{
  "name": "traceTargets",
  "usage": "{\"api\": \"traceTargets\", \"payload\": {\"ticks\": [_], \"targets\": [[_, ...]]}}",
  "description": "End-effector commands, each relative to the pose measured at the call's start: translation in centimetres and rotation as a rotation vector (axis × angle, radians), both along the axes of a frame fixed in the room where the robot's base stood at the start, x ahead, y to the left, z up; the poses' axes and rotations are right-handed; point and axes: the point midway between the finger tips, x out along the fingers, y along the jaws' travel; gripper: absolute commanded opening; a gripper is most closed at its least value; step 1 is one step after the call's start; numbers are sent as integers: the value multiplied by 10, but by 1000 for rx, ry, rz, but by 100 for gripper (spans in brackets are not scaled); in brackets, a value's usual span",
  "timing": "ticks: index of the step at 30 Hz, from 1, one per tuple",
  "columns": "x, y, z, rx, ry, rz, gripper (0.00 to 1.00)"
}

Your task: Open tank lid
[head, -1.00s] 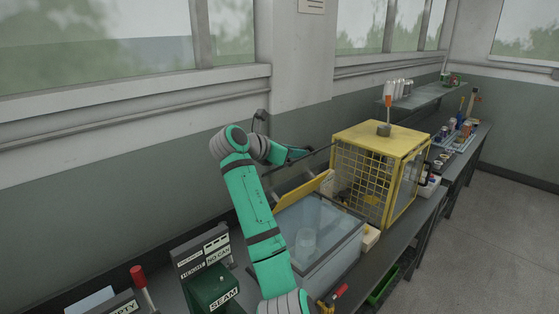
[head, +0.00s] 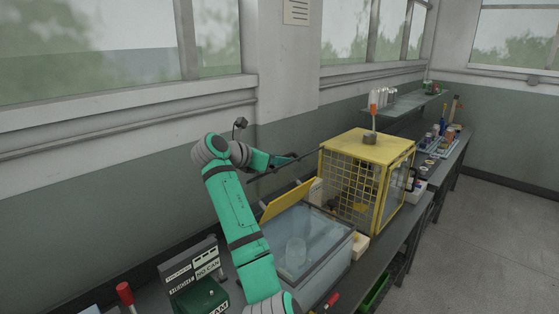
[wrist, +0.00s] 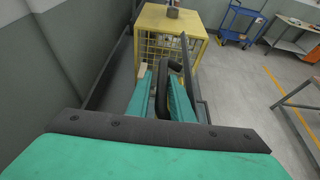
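The tank (head: 338,264) is a grey-framed box with a clear top on the bench, with a clear round vessel (head: 296,251) visible inside. A yellow panel (head: 286,200) stands tilted along its back edge; I cannot tell whether it is part of the lid. My gripper (head: 288,160) is above and behind the tank, beside a thin dark bar (head: 308,153) that slants across the picture. In the wrist view, my green fingers (wrist: 161,95) are apart, with a dark loop (wrist: 163,88) between them. Whether they grip it is unclear.
Signs and a green seamer box (head: 199,296) are at front left. The wall is close behind my arm. Open floor (head: 478,230) lies to the right.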

Motion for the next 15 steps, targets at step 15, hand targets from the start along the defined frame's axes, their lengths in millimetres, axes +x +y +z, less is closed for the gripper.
{"api": "traceTargets", "payload": {"ticks": [15], "targets": [[-34,32,21,-1,-4,0,20]]}}
